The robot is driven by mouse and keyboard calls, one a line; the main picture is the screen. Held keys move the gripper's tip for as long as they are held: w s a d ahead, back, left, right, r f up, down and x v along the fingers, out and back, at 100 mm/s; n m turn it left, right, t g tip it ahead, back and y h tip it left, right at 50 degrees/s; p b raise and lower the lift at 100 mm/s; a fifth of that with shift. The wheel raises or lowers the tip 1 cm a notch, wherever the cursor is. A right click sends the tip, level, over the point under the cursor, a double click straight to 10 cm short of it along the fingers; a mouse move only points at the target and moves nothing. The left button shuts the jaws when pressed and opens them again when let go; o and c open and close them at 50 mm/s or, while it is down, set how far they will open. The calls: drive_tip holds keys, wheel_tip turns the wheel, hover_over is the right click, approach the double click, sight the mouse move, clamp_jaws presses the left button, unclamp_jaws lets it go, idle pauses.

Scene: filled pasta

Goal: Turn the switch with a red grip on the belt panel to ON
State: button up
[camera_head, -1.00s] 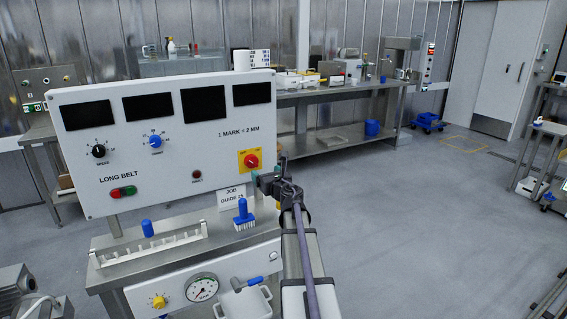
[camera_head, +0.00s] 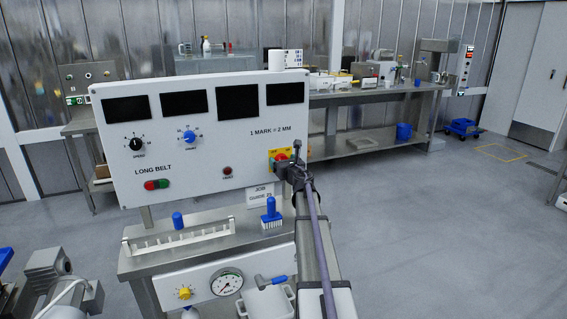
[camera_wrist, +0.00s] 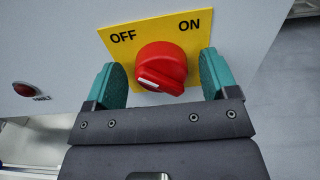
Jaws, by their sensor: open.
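The switch with a red grip (camera_wrist: 163,66) sits on a yellow plate (camera_wrist: 122,38) marked OFF at left and ON at right. A white mark shows on the grip's lower left part in the wrist view. My gripper (camera_wrist: 160,82) is open, with one teal finger on each side of the red grip. A gap shows on the right side; I cannot tell whether the left finger touches. In the head view the red switch (camera_head: 281,158) is at the lower right of the white belt panel (camera_head: 235,130), partly covered by my gripper (camera_head: 291,162).
The panel also carries a black knob (camera_head: 135,144), a blue knob (camera_head: 189,137), green and red buttons (camera_head: 157,184) and a small red button (camera_head: 227,171). Below stand a white rack (camera_head: 180,240) and a blue-handled brush (camera_head: 271,213).

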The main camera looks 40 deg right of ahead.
drive_tip(key=c, duration=0.9)
drive_tip(key=shift+m, duration=0.4)
drive_tip(key=m, duration=0.3)
drive_tip(key=shift+d+m, duration=0.1)
drive_tip(key=shift+m, duration=0.3)
drive_tip(key=m, duration=0.4)
drive_tip(key=shift+s+f+m, duration=0.1)
drive_tip(key=shift+m, duration=0.2)
drive_tip(key=m, duration=0.4)
drive_tip(key=shift+d+f, duration=0.1)
drive_tip(key=shift+d, duration=0.05)
drive_tip(key=m, duration=0.4)
drive_tip(key=shift+m, duration=0.3)
drive_tip(key=o, duration=0.9)
